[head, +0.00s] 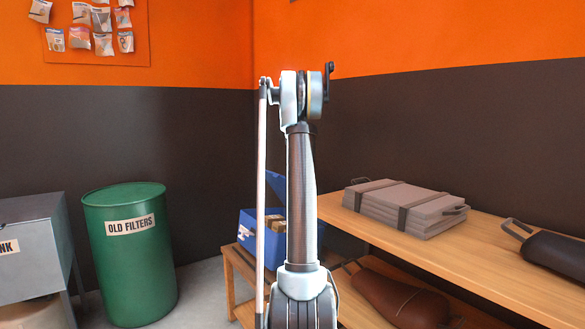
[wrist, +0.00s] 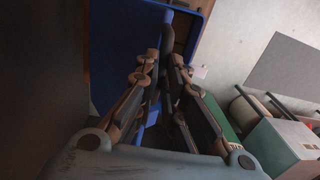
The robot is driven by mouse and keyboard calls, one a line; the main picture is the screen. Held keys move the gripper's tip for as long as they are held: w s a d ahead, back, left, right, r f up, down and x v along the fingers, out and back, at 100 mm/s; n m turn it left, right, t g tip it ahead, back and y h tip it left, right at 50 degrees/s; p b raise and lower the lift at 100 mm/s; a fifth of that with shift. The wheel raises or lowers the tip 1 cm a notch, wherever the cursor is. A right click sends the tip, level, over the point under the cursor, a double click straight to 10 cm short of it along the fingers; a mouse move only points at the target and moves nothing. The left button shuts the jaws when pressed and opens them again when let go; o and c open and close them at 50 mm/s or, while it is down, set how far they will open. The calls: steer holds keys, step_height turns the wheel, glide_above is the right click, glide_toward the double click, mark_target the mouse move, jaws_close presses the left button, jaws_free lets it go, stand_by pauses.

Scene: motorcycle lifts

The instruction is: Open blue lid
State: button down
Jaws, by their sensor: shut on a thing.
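The blue lid (head: 275,190) stands raised, tilted up at the back of a blue box (head: 249,221), partly behind my arm in the head view. In the wrist view a broad blue panel, which looks like the lid (wrist: 115,50), fills the upper left. My gripper (wrist: 167,70) has its dark fingers close together at the blue panel's edge, shut on the lid. The exact contact is dark and hard to see. In the head view the gripper is hidden behind my arm.
The box holds brownish items (head: 279,223) and stands on a low wooden bench (head: 240,262). A wooden shelf (head: 480,235) with a grey strapped stack (head: 405,205) is at the right. A green drum (head: 130,255) and grey cabinet (head: 35,240) stand left.

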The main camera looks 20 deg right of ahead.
steer(key=shift+d+f, duration=0.15)
steer(key=shift+d, duration=0.1)
steer(key=c, duration=1.7)
jaws_free()
steer(key=shift+o, duration=0.2)
steer(key=shift+w+f, duration=0.15)
steer(key=shift+w, duration=0.05)
steer(key=shift+s+a, duration=0.1)
steer(key=shift+r, duration=0.25)
step_height(320, 180, up, 12)
steer(key=shift+w+d+f, duration=0.2)
steer(key=shift+w+d, duration=0.05)
steer(key=shift+d, duration=0.2)
steer(key=shift+s, duration=0.1)
